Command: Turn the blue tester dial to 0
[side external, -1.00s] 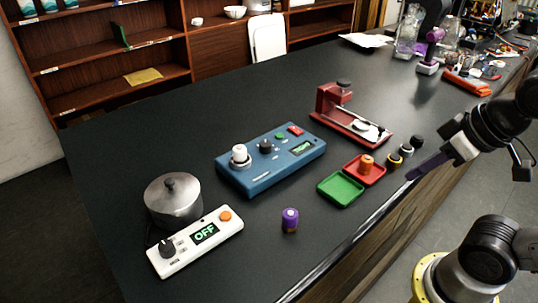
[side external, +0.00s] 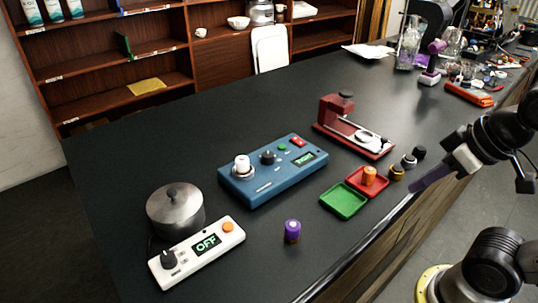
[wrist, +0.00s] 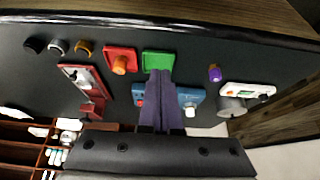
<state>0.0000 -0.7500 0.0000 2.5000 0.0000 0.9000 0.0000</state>
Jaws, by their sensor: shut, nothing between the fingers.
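The blue tester (side external: 272,172) lies on the black counter, with a black dial (side external: 268,157) near its middle. A white cylindrical part (side external: 242,166) stands at its left end. A green button, a red switch (side external: 298,142) and a lit green display (side external: 304,158) are toward its right end; the dial's setting is too small to read. My gripper (side external: 414,188) is at the counter's front edge, right of the tester and well apart from it. Its purple fingers are together and empty. In the wrist view the gripper (wrist: 159,75) hides the middle of the tester (wrist: 187,97).
A green tray (side external: 343,200) and a red tray (side external: 367,183) holding an orange cylinder lie between my gripper and the tester. A purple cylinder (side external: 292,232), a white control box (side external: 197,251) reading OFF, a metal pot (side external: 175,212) and a red device (side external: 354,130) stand around.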

